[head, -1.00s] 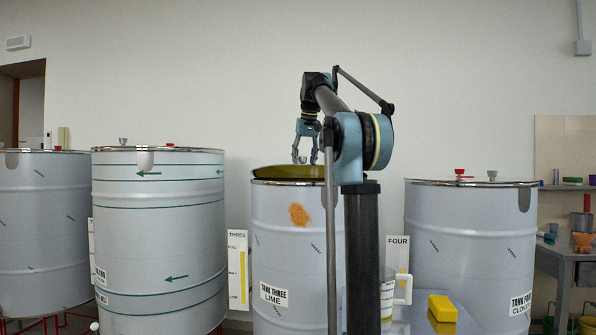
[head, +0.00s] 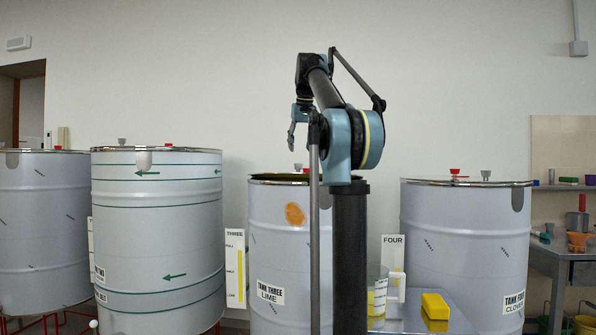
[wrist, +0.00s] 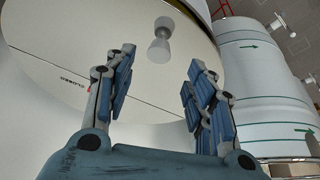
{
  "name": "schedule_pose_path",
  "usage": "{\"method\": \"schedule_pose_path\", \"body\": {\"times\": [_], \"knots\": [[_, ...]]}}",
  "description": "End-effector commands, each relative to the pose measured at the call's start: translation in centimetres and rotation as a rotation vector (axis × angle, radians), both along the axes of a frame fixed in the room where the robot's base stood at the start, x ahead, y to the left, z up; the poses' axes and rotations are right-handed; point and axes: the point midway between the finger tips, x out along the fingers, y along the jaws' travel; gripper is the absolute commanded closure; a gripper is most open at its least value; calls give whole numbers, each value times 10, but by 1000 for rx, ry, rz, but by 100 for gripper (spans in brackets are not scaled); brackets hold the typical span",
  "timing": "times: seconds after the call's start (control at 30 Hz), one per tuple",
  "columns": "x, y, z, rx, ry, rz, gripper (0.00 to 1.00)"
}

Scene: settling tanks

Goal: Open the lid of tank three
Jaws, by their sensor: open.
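Tank three (head: 268,240) is a grey drum with an orange stain and a "TANK THREE LIME" label. Its lid (head: 268,177) lies nearly flat on the rim, with a small knob (head: 297,167) on top. My gripper (head: 292,143) is open and empty above the knob, apart from it. In the wrist view, the pale knob (wrist: 161,42) stands on the lid (wrist: 60,65) beyond and between my spread fingers (wrist: 160,62). My arm hides the right part of tank three.
Tank two (head: 155,240) stands left and tank four (head: 465,245) right, both with lids on. A low table with a jug (head: 378,295) and yellow block (head: 435,306) stands between tanks three and four. A grey bench (head: 555,255) is at far right.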

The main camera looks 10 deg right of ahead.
Motion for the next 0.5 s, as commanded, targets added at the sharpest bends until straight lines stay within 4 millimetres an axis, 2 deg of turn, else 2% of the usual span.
{"method": "schedule_pose_path", "body": {"times": [0.2, 0.5], "knots": [[-13, -2, 32, 0, 0, -1, 50], [-26, -3, 65, 0, 0, -1, 50]]}}
